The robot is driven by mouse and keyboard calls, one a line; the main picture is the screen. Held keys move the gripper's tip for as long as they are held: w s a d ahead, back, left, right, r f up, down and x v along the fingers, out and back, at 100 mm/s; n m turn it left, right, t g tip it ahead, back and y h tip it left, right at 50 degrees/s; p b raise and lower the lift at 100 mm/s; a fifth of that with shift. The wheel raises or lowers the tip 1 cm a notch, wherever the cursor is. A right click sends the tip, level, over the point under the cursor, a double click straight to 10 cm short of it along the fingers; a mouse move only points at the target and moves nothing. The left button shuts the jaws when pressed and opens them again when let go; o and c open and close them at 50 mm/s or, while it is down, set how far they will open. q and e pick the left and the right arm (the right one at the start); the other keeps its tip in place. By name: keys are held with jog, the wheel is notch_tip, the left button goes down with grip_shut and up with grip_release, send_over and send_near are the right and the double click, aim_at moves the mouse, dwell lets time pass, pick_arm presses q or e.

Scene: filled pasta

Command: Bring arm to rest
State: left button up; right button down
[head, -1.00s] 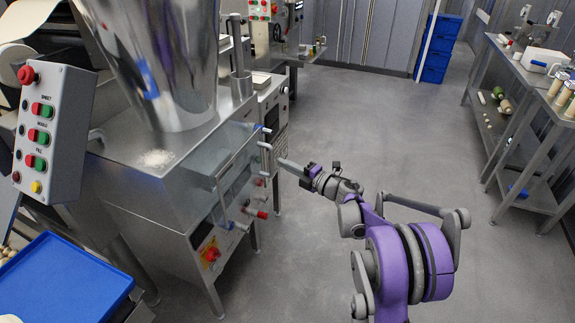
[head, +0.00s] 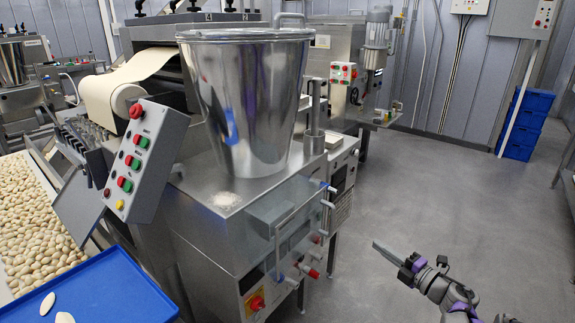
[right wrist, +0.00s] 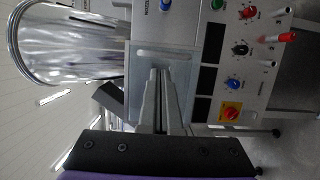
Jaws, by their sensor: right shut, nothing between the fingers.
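My right gripper (head: 390,252) shows at the lower right of the head view, out in front of the machine and over the grey floor. Its fingers are together, with nothing held. In the right wrist view the shut fingers (right wrist: 157,95) point at the machine's front, in line with its clear panel. A gap between fingers and machine shows in the head view. Only the front part of my right arm (head: 440,285) is in frame. My left gripper is not in view.
A steel machine (head: 205,232) with a large hopper (head: 245,110) stands left of my right gripper. Red-tipped levers (head: 311,271) stick out of its front. A control box (head: 140,160) and blue tray (head: 95,290) are at left. Floor (head: 400,190) is free at right.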

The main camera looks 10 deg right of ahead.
jog(key=s+a+r+m+h+p, duration=0.2)
jog(key=r+m+h+p, duration=0.1)
jog(key=r+m+h, duration=0.4)
jog(key=s+a+r+m+h+p, duration=0.2)
jog(key=r+m+h, duration=0.35)
jog(key=m, duration=0.35)
jog(key=s+a+f+m+g+y+p, duration=0.1)
jog(key=s+a+f+m+g, duration=0.1)
jog(key=s, duration=0.6)
jog(key=s+a+f+m+g+y+p, duration=0.2)
jog(key=s+a+f+g, duration=0.3)
jog(key=s+a, duration=0.3)
jog(key=s+a+f+m+g+y+p, duration=0.1)
jog(key=s+a+f+g, duration=0.3)
jog(key=s, duration=0.4)
jog(key=shift+s+a+f+m+y+p, duration=0.35)
jog(key=shift+a+f+m+y, duration=0.2)
jog(key=shift+a+f+m, duration=0.5)
jog(key=shift+s+r, duration=0.1)
jog(key=shift+r, duration=0.05)
